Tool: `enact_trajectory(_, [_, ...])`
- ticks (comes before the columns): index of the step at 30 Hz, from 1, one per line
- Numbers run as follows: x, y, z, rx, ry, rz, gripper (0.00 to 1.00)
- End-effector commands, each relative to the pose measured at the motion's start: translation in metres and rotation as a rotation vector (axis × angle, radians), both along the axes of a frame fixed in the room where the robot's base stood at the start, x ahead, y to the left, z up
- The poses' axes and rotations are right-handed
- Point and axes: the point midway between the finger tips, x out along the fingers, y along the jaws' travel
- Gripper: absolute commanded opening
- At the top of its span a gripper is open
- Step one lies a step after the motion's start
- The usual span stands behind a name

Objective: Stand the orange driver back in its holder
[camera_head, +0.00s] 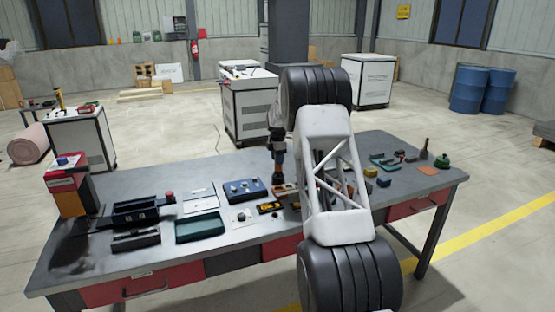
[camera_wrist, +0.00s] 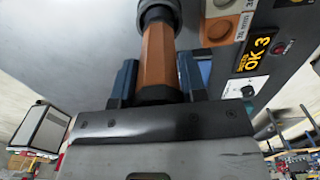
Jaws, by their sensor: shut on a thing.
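The orange driver (camera_wrist: 158,48) has an orange faceted body and black ends. My gripper (camera_wrist: 157,78) is shut on it, with one blue-black finger on each side. In the head view, the driver (camera_head: 279,157) hangs about upright from my gripper (camera_head: 278,146), its dark end low over the table. An orange block with a round recess (camera_wrist: 216,30), which looks like part of the holder, lies just right of the driver in the wrist view. In the head view an orange-brown block (camera_head: 285,188) shows beside the driver's lower end. I cannot tell whether they touch. My arm hides the area to the right.
A blue box with knobs (camera_head: 245,190), a green-edged tray (camera_head: 199,227) and black trays (camera_head: 136,238) stand left on the grey table (camera_head: 255,232). A yellow-black panel marked OK 3 (camera_wrist: 257,50) is close right.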

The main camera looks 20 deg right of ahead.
Motion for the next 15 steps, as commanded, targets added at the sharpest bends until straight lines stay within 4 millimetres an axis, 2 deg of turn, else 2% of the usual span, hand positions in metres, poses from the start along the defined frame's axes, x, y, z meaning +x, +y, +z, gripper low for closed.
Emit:
enact_trajectory(5, [0.0001,-0.0001,-0.0019,0.000,-0.001,0.000,0.11])
enact_trajectory(6, [-0.0001,0.0000,-0.0029,0.000,0.000,0.000,0.42])
enact_trajectory(11, [-0.0001,0.0000,-0.0029,0.000,0.000,0.000,0.65])
enact_trajectory(15, [-0.0001,0.0000,-0.0029,0.000,0.000,0.000,0.65])
